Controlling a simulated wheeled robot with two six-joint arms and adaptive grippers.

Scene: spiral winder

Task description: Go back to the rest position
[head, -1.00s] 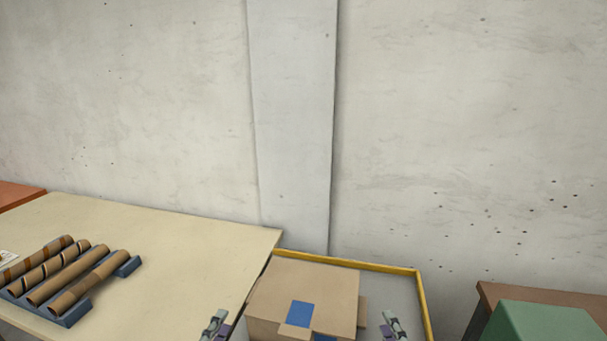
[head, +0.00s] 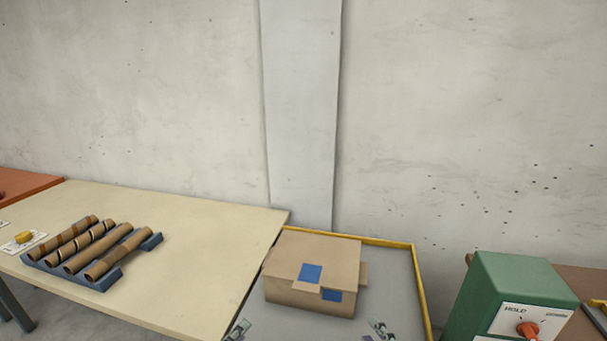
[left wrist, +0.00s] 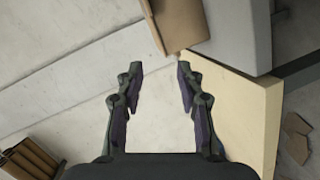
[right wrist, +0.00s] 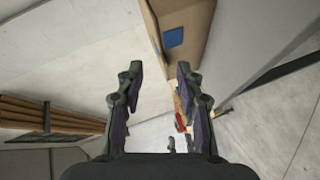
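My left gripper (head: 238,330) shows at the bottom edge of the head view, left of and nearer than the cardboard box. In the left wrist view its two fingers (left wrist: 157,85) stand wide apart with nothing between them. My right gripper (head: 382,330) shows at the bottom edge of the head view, to the right of the box. In the right wrist view its fingers (right wrist: 156,85) are also apart and hold nothing. Both grippers are clear of the box. My arms are mostly out of the head view.
A cardboard box (head: 318,257) with blue patches sits on a grey surface with a yellow rim (head: 420,290). A cream table (head: 200,205) at left bears a blue rack (head: 150,243) with several brown tubes (head: 118,249). A green machine (head: 520,275) with a red knob stands at right.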

